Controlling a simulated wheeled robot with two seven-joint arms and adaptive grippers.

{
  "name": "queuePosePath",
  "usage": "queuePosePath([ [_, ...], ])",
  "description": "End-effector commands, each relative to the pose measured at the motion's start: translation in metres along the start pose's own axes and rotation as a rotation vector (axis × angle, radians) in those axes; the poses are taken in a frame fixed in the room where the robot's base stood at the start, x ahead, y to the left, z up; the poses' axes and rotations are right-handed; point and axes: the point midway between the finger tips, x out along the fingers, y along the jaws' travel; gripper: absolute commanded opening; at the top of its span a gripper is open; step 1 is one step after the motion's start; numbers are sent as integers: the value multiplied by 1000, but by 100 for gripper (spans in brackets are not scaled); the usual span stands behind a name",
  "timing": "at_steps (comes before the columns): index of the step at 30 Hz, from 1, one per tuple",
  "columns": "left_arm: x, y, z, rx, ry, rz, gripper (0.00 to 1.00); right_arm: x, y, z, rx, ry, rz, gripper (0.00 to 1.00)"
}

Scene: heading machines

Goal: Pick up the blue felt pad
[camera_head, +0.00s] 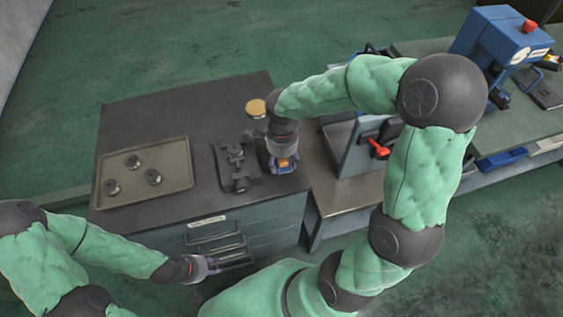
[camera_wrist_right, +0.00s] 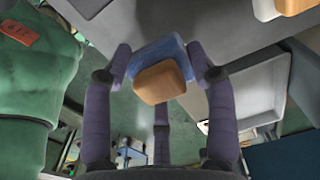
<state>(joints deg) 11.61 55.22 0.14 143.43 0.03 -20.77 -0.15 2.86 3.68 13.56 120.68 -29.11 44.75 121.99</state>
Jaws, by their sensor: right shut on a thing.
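The blue felt pad (camera_wrist_right: 150,52) sits between the fingers of my right gripper (camera_wrist_right: 158,65) in the right wrist view. A tan block (camera_wrist_right: 162,82) is against the pad on the side nearer the camera. In the head view my right gripper (camera_head: 284,160) points down over the front right of the dark cabinet top, and only a little blue and orange shows at its fingers. It is shut on the pad. I cannot tell whether the pad touches the top. My left gripper (camera_head: 207,267) is low in front of the cabinet drawers; its fingers are unclear.
A shallow tray (camera_head: 175,200) with several dark round parts lies on the left of the cabinet top (camera_head: 200,120). A dark fixture (camera_head: 237,165) stands just left of my right gripper. A tan disc (camera_head: 256,107) lies behind it. A machine with a red handle (camera_head: 379,149) stands to the right.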

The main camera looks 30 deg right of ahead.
Motion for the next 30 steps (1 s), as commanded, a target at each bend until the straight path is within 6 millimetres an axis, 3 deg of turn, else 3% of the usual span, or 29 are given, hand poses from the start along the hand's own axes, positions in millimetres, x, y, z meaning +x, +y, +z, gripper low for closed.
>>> queuePosePath([
  [8, -17, 6, 1, 0, 0, 0, 40, -59, 50, -2, -2, -1, -3, 30],
  [18, -26, 9, 1, 0, 0, 0, 40, -82, 110, -6, -2, 0, 0, 30],
  [24, -29, 10, 1, 0, 0, 0, 40, -89, 128, -6, 0, 0, 2, 30],
  [30, -30, 11, 1, 0, 0, 0, 40, -91, 134, -7, 0, 0, 2, 30],
])
